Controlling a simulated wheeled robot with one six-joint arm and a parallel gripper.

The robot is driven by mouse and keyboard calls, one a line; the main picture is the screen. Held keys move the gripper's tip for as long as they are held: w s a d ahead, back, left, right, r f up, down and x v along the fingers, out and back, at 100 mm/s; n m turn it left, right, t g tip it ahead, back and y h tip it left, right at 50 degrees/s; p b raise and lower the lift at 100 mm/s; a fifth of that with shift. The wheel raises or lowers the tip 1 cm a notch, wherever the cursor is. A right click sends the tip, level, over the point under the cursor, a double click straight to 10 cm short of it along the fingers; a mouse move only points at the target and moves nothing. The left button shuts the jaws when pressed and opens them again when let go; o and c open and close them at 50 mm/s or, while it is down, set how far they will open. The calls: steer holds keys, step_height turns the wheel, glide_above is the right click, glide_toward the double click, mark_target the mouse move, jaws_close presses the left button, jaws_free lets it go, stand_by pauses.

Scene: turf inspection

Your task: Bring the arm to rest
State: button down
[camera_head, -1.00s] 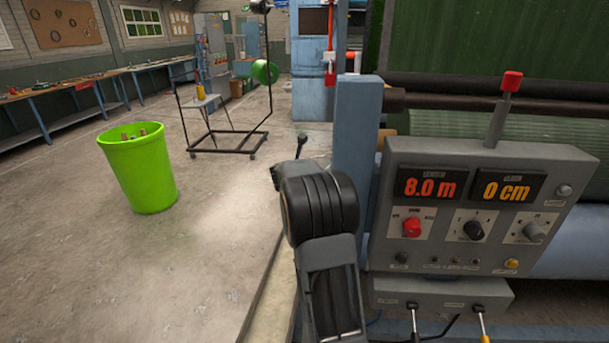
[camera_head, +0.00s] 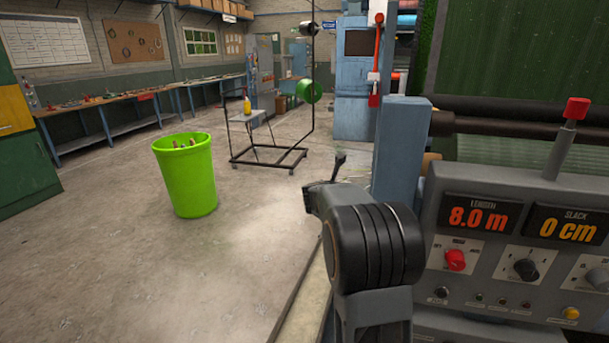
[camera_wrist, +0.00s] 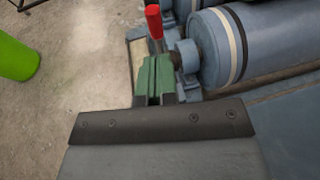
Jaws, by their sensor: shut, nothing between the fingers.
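My arm (camera_head: 375,250) rises at the lower middle of the head view, folded close beside the control panel (camera_head: 520,240). My gripper shows in the wrist view, where its green fingers (camera_wrist: 153,72) are together with only a thin dark line between them. They hold nothing. A red-tipped lever (camera_wrist: 153,22) appears just beyond the fingertips; I cannot tell whether they touch it. In the head view the fingers cannot be made out behind the arm.
The panel reads 8.0 m and 0 cm and carries a red-knobbed lever (camera_head: 577,108). A blue roller (camera_wrist: 222,45) lies close right of my gripper. A green bin (camera_head: 186,178) and a wheeled frame (camera_head: 268,156) stand left on open floor. Workbenches (camera_head: 130,96) line the wall.

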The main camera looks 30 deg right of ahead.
steer(key=a+f+n+t+y, duration=0.1)
steer(key=a+f+n+y, duration=0.2)
steer(key=a+n+y, duration=0.7)
steer(key=a+f+n+t, duration=0.1)
steer(key=a+f+n, duration=0.3)
steer(key=n, duration=1.1)
steer(key=s+a+n+g+p, duration=0.1)
steer(key=s+a+n+g, duration=0.2)
steer(key=s+a+n, duration=0.4)
steer(key=s+a+r+n+g+y+p, duration=0.1)
steer(key=s+a+n+g+p, duration=0.1)
steer(key=s+a+n, duration=0.6)
steer(key=s+n+g, duration=0.1)
steer(key=s+n, duration=0.5)
steer(key=s, duration=0.1)
steer(key=shift+s+a+r+n+y, duration=0.15)
steer(key=shift+a+r+n+y, duration=0.15)
steer(key=shift+n, duration=0.1)
steer(key=shift+s, duration=0.1)
